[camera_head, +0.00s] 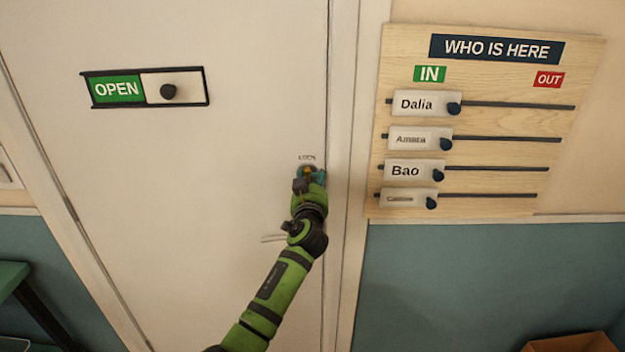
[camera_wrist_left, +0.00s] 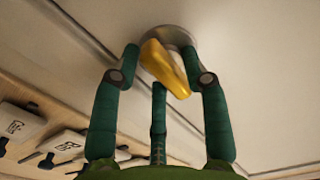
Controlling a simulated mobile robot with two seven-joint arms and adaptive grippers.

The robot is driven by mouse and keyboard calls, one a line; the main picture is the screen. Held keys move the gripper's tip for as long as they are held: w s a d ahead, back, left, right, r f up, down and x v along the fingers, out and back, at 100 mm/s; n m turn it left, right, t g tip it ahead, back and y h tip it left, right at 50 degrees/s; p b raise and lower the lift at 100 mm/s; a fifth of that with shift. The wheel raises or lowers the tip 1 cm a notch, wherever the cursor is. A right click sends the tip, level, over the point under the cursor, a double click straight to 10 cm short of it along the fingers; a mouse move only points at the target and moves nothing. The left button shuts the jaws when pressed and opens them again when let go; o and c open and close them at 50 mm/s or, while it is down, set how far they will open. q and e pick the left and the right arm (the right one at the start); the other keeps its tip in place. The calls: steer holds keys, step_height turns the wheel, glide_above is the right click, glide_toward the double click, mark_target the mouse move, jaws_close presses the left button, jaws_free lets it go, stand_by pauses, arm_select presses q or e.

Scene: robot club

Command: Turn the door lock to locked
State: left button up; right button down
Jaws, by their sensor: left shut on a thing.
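The door lock is on the pale door (camera_head: 230,180), near its right edge under small lettering too blurred to read fully. Its yellow thumb-turn (camera_wrist_left: 168,70) sits on a round grey base (camera_wrist_left: 172,36) in the left wrist view and slants from upper left to lower right. My left gripper (camera_head: 309,175) is at the lock, its green fingers on either side of the thumb-turn and shut on it. In the head view the gripper hides most of the lock. My right gripper is in neither view.
A sliding OPEN sign (camera_head: 118,89) is on the door's upper left. A door handle (camera_head: 272,239) shows beside my left arm. A wooden name board (camera_head: 500,80) with sliding tags hangs right of the door frame. A cardboard box (camera_head: 570,344) is at lower right.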

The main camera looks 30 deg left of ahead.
arm_select(q)
steer(key=shift+s+a+r, duration=0.1)
steer(key=shift+a, duration=0.2)
steer(key=o, duration=0.8)
steer(key=shift+c, duration=0.2)
steer(key=p+v, duration=0.1)
steer(key=v, duration=0.7)
steer(key=shift+p, duration=0.35)
steer(key=shift+d, duration=0.1)
